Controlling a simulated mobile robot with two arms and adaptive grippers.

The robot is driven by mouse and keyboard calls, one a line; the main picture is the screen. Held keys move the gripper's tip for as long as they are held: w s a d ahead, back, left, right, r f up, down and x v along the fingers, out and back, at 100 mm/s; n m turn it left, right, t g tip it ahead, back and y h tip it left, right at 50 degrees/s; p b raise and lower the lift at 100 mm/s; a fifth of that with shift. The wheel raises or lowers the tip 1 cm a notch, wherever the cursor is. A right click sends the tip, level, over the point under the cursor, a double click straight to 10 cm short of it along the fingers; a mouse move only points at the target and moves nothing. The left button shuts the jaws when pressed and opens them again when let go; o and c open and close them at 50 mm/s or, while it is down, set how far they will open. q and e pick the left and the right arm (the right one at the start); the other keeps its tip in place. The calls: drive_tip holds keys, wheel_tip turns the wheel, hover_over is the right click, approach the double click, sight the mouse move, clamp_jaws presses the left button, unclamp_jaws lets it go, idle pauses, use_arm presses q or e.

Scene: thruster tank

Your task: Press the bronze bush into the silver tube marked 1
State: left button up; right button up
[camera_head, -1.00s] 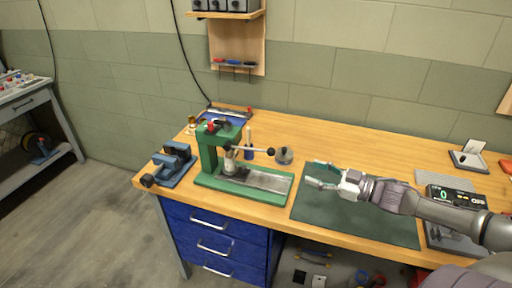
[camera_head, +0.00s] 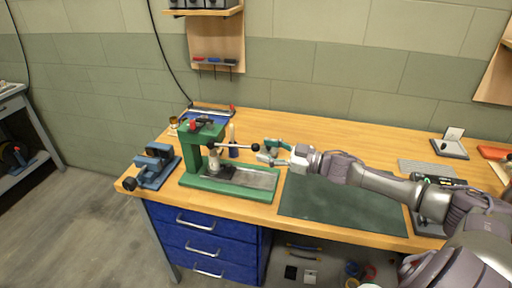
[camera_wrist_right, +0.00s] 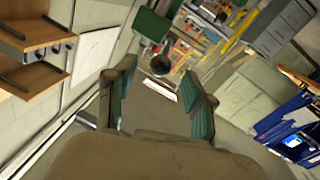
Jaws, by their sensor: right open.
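A green arbor press (camera_head: 193,160) stands on the bench with a lever ending in a black ball (camera_head: 255,147). A pale silver cylinder (camera_head: 214,162) stands under its ram; I cannot read a mark on it. A small bronze-coloured piece (camera_head: 174,121) is at the back left; I cannot tell whether it is the bush. My right gripper (camera_head: 269,152) is open beside the lever's ball end, and I cannot tell whether they touch. In the right wrist view, a dark round knob (camera_wrist_right: 160,65) shows between the open green-padded fingers. My left gripper is not in view.
A blue vise (camera_head: 154,166) is left of the press. A dark green mat (camera_head: 340,212) lies clear on the right. A digital display box (camera_head: 438,181) and trays are farther right.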

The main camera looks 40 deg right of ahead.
sight(256, 146)
drive_tip(key=shift+p+x, duration=0.35)
drive_tip(key=shift+x, duration=1.65)
drive_tip(key=shift+s, duration=0.1)
clamp_jaws()
drive_tip(key=shift+f+b, duration=0.4)
drive_tip(key=shift+b, duration=0.1)
drive_tip(key=shift+r, duration=0.15)
